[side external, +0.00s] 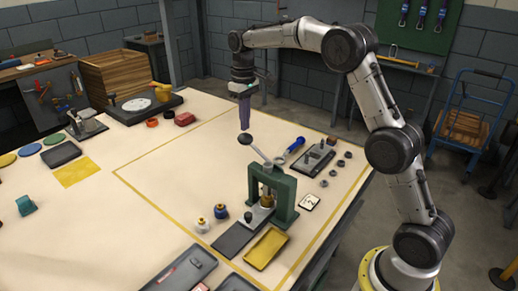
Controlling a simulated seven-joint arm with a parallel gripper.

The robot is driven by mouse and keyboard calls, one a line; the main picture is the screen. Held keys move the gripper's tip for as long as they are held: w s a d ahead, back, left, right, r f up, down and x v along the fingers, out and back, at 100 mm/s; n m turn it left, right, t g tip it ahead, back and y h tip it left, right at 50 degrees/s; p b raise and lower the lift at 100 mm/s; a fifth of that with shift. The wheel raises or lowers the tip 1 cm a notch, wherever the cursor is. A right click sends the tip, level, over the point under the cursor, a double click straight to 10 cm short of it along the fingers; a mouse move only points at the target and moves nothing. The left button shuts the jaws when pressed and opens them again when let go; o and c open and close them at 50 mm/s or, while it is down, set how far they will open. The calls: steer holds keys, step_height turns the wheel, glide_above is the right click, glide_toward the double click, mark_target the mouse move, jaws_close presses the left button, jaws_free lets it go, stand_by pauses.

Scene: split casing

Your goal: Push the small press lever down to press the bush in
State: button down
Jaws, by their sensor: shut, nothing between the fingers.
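The small press is a green frame (284,196) standing on the table, right of the middle of the picture. Its lever (260,153) slants up and to the left from the top of the frame and ends in a dark round knob (245,139). A brass-coloured part, perhaps the bush (267,198), shows under the ram inside the frame; its fit is too small to tell. My gripper (244,127) is shut and empty, pointing down just above the knob. I cannot tell whether it touches the knob.
A yellow tray (267,249) and a dark plate (234,240) lie in front of the press. Two small knobbed parts (203,225) stand to its left. A blue-handled tool (291,149) and a dark fixture (314,158) lie behind it.

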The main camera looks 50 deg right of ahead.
steer(key=shift+f, duration=0.7)
stand_by(0.5)
steer(key=shift+f, duration=0.2)
